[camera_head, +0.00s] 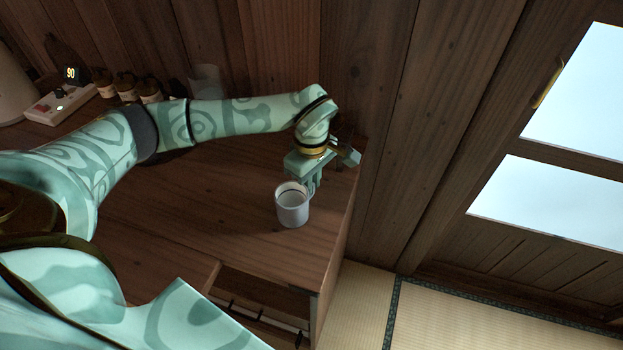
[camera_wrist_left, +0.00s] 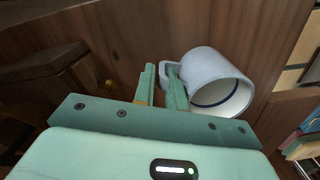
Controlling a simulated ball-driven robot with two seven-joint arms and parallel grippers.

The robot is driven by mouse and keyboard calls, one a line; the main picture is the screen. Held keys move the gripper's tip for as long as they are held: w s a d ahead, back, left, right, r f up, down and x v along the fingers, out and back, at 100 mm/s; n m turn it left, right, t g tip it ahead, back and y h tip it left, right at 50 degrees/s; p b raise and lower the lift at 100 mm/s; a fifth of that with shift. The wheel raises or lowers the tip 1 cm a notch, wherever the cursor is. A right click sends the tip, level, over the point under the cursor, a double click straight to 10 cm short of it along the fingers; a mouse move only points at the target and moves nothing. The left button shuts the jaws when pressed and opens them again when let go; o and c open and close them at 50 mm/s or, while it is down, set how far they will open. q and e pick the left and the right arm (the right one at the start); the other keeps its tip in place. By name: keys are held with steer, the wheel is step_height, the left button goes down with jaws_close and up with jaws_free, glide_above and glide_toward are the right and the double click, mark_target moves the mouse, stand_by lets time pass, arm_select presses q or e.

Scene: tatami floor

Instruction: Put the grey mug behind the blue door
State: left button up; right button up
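The grey mug (camera_head: 291,212), pale with a dark rim, stands upright on the wooden cabinet top near its right end. It also shows in the left wrist view (camera_wrist_left: 205,70), with its handle towards my gripper. My left gripper (camera_head: 312,188) is low beside the mug, on its handle side. In the left wrist view its fingers (camera_wrist_left: 161,84) are apart; one overlaps the handle, and part of the handle shows in the gap. I cannot tell whether they touch it. My right gripper is not in view. I see no blue door.
The wooden cabinet top (camera_head: 190,205) ends just right of the mug. An open part with dark contents (camera_head: 255,310) shows below its front edge. Several small bottles (camera_head: 125,87) and a device with a lit display (camera_head: 62,100) stand at the back left. Tatami floor (camera_head: 355,305) lies right.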

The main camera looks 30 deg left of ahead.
arm_select(q)
steer(key=shift+o, duration=0.9)
